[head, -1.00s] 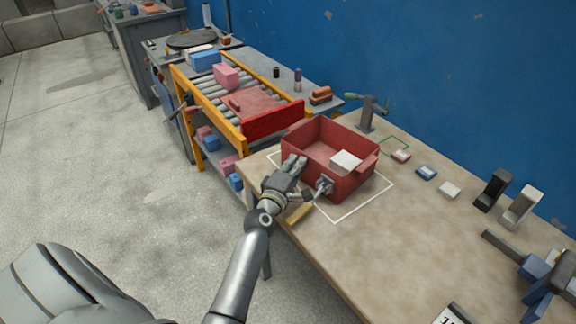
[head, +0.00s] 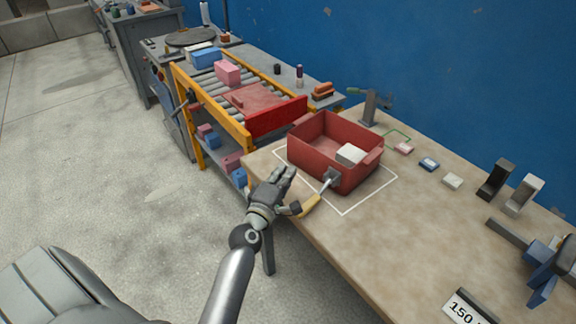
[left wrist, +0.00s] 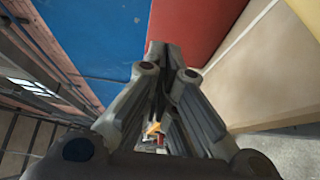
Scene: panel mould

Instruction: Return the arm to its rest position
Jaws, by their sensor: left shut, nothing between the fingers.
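My left arm (head: 228,285) reaches in from the bottom of the head view. My left gripper (head: 283,178) is shut and empty. It is at the near left edge of the workbench, left of the red bin (head: 317,160) and apart from it. The left wrist view shows its closed fingers (left wrist: 162,52), with the red bin (left wrist: 190,25) behind them. The bin holds a white block (head: 350,154). My right gripper is not in view.
The bin stands inside a white outline on the workbench (head: 390,240). An orange-framed roller conveyor (head: 212,97) stands behind it. Small blocks, two stands (head: 495,180) and a blue vise-like device (head: 545,275) occupy the bench's right side. Open floor (head: 110,190) lies to the left.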

